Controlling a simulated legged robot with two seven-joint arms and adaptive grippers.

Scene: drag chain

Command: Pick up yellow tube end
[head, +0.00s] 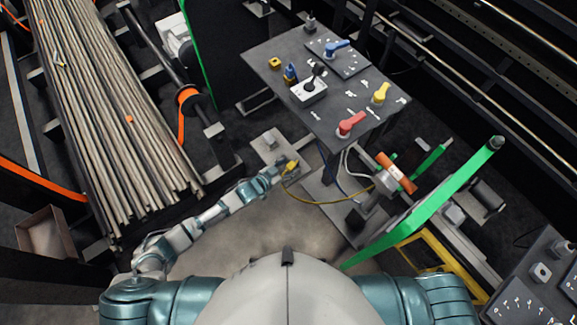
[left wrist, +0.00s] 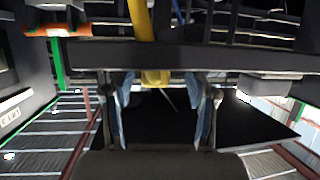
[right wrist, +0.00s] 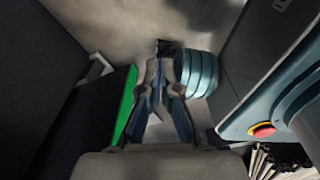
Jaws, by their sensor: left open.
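The yellow tube end (head: 291,165) lies by a grey plate below the control panel in the head view. My left gripper (head: 280,170) is right at it, fingers pointing toward it. In the left wrist view the gripper (left wrist: 163,88) is open, with a yellow piece (left wrist: 156,77) in line with the gap between the fingertips. It does not show whether either finger touches it. A yellow tube (left wrist: 140,20) runs above, beyond a dark bar. My right gripper (right wrist: 162,75) shows only in the right wrist view, its fingertips close together and nothing visible between them.
A grey control panel (head: 318,88) with coloured levers stands beyond the left gripper. A rack of long metal rods (head: 105,110) is at left. A green bar (head: 430,205) and an orange cylinder (head: 396,172) are at right. Bare floor (head: 240,240) lies in front of me.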

